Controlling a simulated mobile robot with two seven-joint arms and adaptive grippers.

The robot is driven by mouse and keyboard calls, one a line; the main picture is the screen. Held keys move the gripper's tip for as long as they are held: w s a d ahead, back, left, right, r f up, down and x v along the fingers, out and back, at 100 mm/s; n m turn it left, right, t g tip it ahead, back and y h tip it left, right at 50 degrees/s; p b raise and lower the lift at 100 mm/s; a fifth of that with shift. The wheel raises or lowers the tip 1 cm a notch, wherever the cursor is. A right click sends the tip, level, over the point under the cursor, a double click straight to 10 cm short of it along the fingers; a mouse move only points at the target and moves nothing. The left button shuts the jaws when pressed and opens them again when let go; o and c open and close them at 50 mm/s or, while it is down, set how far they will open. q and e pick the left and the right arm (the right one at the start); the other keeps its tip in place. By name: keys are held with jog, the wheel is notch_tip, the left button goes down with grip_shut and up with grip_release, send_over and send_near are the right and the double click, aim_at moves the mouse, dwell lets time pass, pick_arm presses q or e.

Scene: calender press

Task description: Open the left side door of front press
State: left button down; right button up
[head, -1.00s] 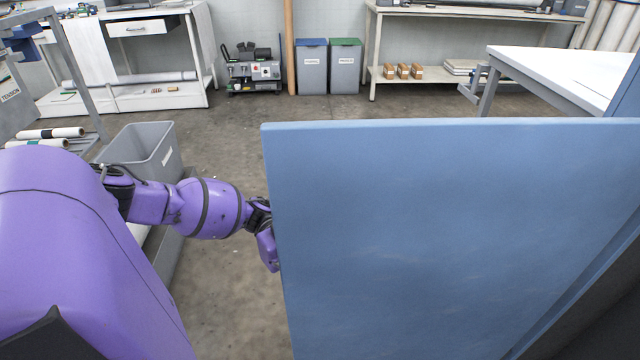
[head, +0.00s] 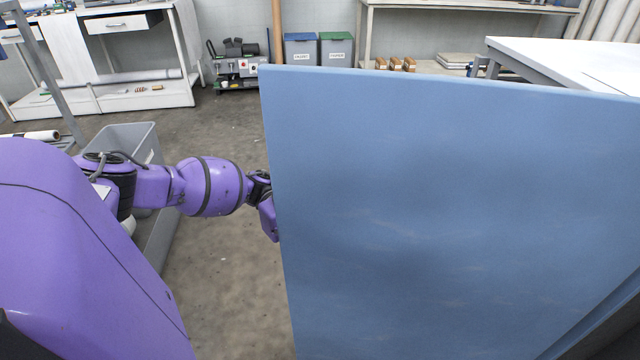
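A large blue door panel (head: 450,210) fills the right and middle of the head view. It stands swung out, with its free edge on the left and its far right side running toward a dark part of the press at the lower right. My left arm comes in from the left and reaches to the door's left edge. My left gripper (head: 268,215) is mostly hidden behind that edge, so its fingertips and any grip on the door do not show. My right gripper is not in view.
A grey bin (head: 128,150) stands on the floor behind my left arm. A white table (head: 570,65) is beyond the door at the right.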

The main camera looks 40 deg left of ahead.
pick_arm(q)
jog(key=shift+w+a+f, duration=0.15)
jog(key=shift+a, duration=0.2)
jog(key=c, duration=2.2)
grip_release()
jog(key=o, duration=0.4)
jog(key=shift+a, duration=0.25)
jog(key=shift+d, duration=0.15)
jog(key=shift+w+a, duration=0.15)
jog(key=shift+a, duration=1.1)
jog(key=shift+w+a, duration=0.2)
jog(key=shift+a, duration=1)
jog(key=shift+w+a, duration=0.15)
jog(key=shift+a, duration=1.1)
